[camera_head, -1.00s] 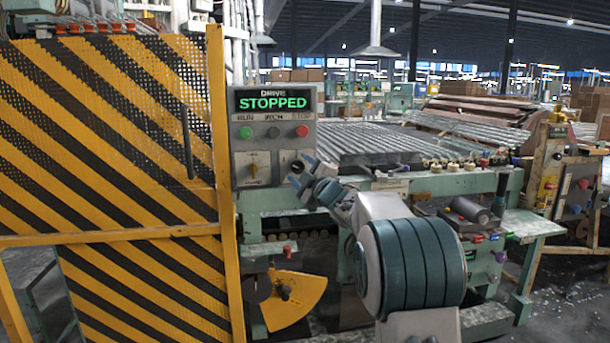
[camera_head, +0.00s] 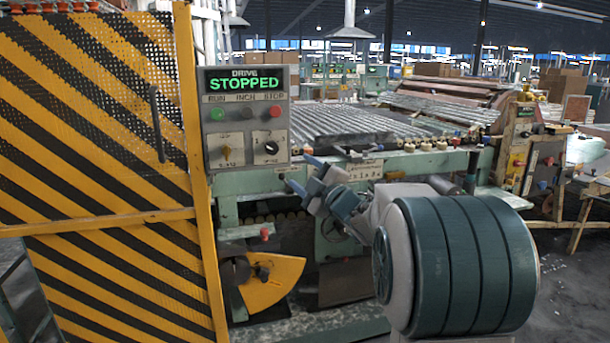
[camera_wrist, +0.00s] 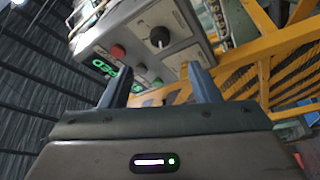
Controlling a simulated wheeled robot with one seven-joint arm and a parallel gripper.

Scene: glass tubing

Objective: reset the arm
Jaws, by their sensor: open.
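My gripper (camera_head: 298,174) is in front of the machine, just below and to the right of the control panel (camera_head: 248,116). In the wrist view my gripper (camera_wrist: 158,78) shows two blue-grey fingers spread apart with nothing between them. The panel's display reads DRIVE STOPPED, lit green. Below it are a green button (camera_head: 217,115), a dark button and a red button (camera_head: 274,113). Two knobs sit lower; the right black knob (camera_head: 271,148) also shows in the wrist view (camera_wrist: 159,38). The fingers look apart from the panel. My arm hides part of the machine behind it.
A yellow-and-black striped guard (camera_head: 90,180) fills the left side. A roller bed (camera_head: 350,125) with glass tubes runs behind the panel. A yellow sector plate (camera_head: 272,283) is below the panel. Open floor (camera_head: 580,270) shows at the right.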

